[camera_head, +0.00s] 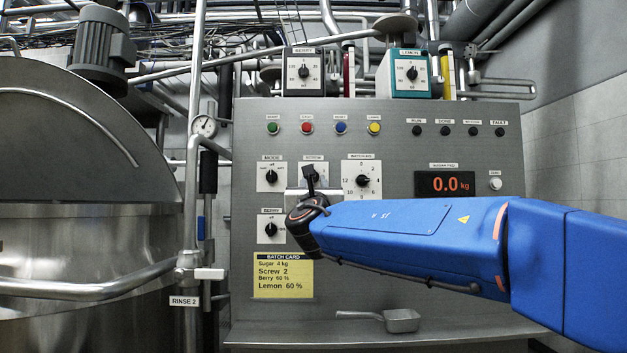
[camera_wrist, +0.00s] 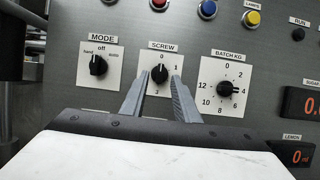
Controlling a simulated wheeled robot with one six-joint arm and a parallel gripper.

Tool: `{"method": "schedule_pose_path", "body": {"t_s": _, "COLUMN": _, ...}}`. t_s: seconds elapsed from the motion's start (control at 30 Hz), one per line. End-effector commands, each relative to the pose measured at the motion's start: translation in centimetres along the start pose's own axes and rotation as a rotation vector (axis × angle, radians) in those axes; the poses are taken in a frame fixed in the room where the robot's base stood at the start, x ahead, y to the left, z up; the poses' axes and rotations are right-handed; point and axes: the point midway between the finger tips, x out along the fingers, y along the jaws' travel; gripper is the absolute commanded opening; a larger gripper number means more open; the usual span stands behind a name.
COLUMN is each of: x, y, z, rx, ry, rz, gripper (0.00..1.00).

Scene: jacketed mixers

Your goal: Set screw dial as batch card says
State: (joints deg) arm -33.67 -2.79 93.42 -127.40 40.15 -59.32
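The screw dial (camera_wrist: 160,73) is a black knob on a white plate marked SCREW in the wrist view. Its pointer seems to be up at 0; 1 shows at the right, and part of the scale is hidden by my fingers. My gripper (camera_wrist: 158,82) is open, with one finger on each side of the knob's lower part; I cannot tell whether they touch it. In the head view my gripper (camera_head: 311,184) is at the dial's plate and covers most of it. The yellow batch card (camera_head: 283,276) reads Sugar 4 kg, Screw 2, Berry 60 %, Lemon 60 %.
The mode dial (camera_wrist: 98,65) is left of the screw dial and the batch kg dial (camera_wrist: 226,88) right. The berry dial (camera_head: 271,230) is lower left. Coloured buttons (camera_head: 340,127) sit above. A metal scoop (camera_head: 402,320) lies on the ledge below.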

Motion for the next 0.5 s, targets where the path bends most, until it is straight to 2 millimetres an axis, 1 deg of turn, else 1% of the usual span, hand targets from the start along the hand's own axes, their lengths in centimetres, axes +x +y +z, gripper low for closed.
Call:
{"method": "schedule_pose_path", "body": {"t_s": 0.03, "x": 0.8, "y": 0.0, "z": -0.1, "rx": -0.001, "ry": 0.0, "rz": -0.001, "gripper": 0.28}}
{"method": "schedule_pose_path", "body": {"t_s": 0.2, "x": 2.7, "y": 0.0, "z": 0.0, "rx": 0.0, "ry": 0.0, "rz": -0.001, "gripper": 0.28}}
{"method": "schedule_pose_path", "body": {"t_s": 0.33, "x": 3.4, "y": 0.0, "z": -0.1, "rx": 0.0, "ry": 0.001, "rz": 0.0, "gripper": 0.28}}
{"method": "schedule_pose_path", "body": {"t_s": 0.5, "x": 3.6, "y": 0.0, "z": 0.0, "rx": 0.0, "ry": 0.0, "rz": 0.001, "gripper": 0.28}}
